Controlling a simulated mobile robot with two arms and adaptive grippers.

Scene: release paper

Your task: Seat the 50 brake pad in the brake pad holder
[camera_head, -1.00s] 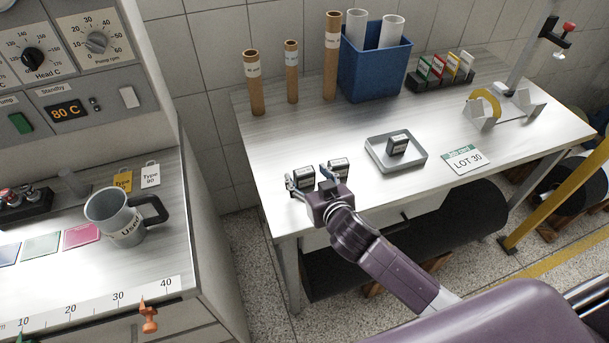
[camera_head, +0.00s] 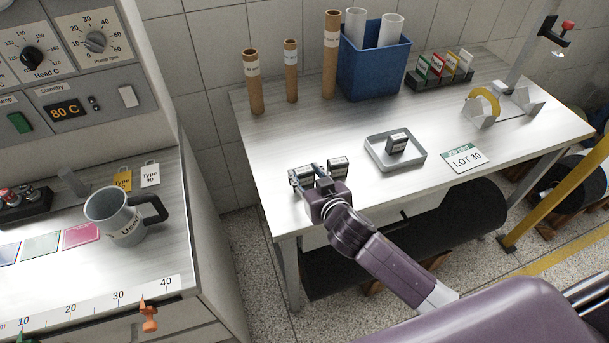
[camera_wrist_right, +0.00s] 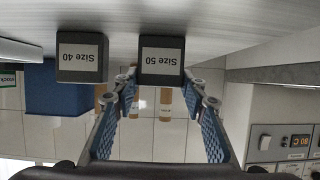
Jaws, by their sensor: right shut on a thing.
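The 50 brake pad (camera_head: 302,176) is a small dark block near the table's front left corner. In the right wrist view, upside down, its label reads "Size 50" (camera_wrist_right: 162,58). My right gripper (camera_head: 310,179) is shut on it, one finger at each side; the fingers also show in the wrist view (camera_wrist_right: 160,84). The pad looks to be on or just above the table; I cannot tell which. A similar "Size 40" block (camera_head: 337,167) stands close on the right, also in the wrist view (camera_wrist_right: 82,57). I cannot tell which thing is the brake pad holder. My left gripper is not in view.
A grey tray (camera_head: 413,166) holds another dark block (camera_head: 397,142). A "LOT 30" card (camera_head: 466,160) lies right of it. Cardboard tubes (camera_head: 254,82), a blue bin (camera_head: 375,70), a card rack (camera_head: 440,79) and a metal bracket piece (camera_head: 482,112) stand behind.

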